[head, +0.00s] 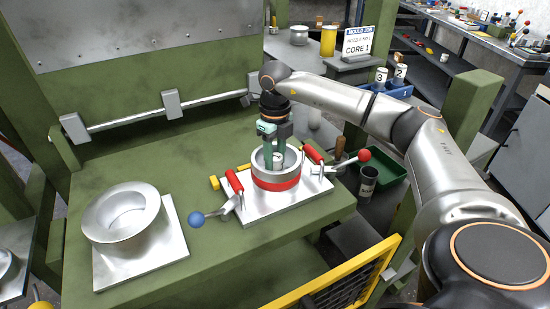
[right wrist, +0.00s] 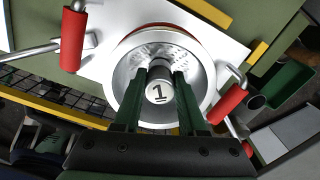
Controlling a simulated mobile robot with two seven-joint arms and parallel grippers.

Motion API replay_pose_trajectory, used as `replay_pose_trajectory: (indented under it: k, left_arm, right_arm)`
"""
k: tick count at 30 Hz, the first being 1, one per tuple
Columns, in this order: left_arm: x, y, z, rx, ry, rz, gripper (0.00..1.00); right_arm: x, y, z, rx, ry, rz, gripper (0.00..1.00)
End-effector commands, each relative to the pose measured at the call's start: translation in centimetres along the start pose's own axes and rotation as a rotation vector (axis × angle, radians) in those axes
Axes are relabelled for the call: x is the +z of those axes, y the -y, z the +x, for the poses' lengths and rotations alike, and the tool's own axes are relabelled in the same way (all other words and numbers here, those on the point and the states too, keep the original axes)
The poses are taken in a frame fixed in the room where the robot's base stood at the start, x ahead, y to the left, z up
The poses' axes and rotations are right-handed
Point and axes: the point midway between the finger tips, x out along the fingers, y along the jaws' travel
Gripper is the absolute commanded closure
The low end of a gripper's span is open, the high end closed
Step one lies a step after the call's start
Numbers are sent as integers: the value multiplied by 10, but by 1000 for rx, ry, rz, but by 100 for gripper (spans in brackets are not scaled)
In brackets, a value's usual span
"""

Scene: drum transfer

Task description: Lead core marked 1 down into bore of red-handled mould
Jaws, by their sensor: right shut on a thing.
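The red-handled mould (head: 276,184) is a metal ring with a red band on a white plate, with two red handles, on the green press table. My right gripper (head: 277,148) comes down into its open top. It is shut on the core marked 1 (right wrist: 159,92), whose numbered end faces the right wrist camera. In that view the core is inside the outline of the mould's rim (right wrist: 205,70). Its lower end is hidden, so I cannot tell how deep it sits in the bore. My left gripper is not in view.
A flanged metal mould (head: 122,212) on a white plate stands at the left of the table. A blue ball lever (head: 197,217) and a red ball lever (head: 364,156) stick out beside the red-handled mould. Cores 2 and 3 stand in a blue bin (head: 398,91). A yellow guard (head: 335,272) is in front.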

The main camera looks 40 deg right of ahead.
Motion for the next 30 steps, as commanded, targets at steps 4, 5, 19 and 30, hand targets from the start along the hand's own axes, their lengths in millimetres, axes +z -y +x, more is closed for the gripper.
replay_pose_trajectory:
  k: [4,5,19,30]
  left_arm:
    - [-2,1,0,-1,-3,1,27]
    - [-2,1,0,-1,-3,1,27]
    - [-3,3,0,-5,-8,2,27]
    - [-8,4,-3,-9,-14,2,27]
  right_arm:
    - [0,0,-1,0,1,0,56]
    - [0,0,-1,0,1,0,53]
    - [0,0,0,0,-1,0,24]
    - [1,0,-51,0,6,0,24]
